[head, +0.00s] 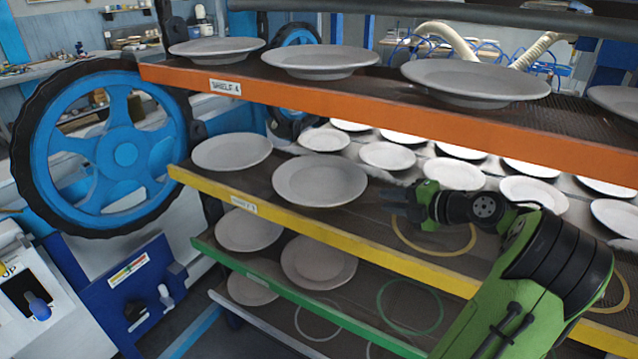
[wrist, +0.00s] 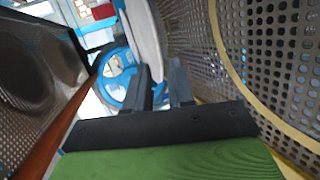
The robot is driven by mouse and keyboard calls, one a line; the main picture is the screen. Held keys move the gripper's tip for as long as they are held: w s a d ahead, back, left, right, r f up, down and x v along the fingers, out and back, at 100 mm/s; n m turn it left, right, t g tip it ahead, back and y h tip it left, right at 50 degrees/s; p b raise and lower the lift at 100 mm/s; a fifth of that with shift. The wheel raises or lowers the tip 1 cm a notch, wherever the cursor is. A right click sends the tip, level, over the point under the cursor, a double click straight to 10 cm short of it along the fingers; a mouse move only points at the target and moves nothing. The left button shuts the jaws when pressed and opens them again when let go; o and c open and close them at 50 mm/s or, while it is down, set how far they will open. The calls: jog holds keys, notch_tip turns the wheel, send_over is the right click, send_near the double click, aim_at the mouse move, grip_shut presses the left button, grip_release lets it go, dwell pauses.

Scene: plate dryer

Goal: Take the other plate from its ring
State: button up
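On the yellow-edged shelf (head: 335,240), a plate (head: 318,183) lies left of my gripper (head: 388,203). Another plate (head: 231,151) lies farther left on that shelf. A yellow ring (head: 468,247) on the shelf is bare, with my wrist over part of it. In the wrist view my gripper (wrist: 160,84) is open, with nothing between its fingers. A plate (wrist: 148,32) shows edge-on just beyond the fingertips, apart from them as far as I can tell. The ring under the near plate is hidden.
The orange shelf (head: 370,108) with several plates is close above my arm. The green-edged shelf (head: 300,310) below holds plates and a bare green ring (head: 410,332). A blue handwheel (head: 123,154) stands at the left. Several white plates (head: 386,155) lie behind the rack.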

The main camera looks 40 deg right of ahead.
aim_at(354, 194)
jog(key=p+x, duration=0.1)
jog(key=x, duration=1)
jog(key=shift+w+a, duration=0.1)
jog(key=shift+w, duration=0.25)
jog(key=shift+s, duration=0.15)
grip_shut()
jog(key=shift+f, duration=0.1)
dwell(0.3)
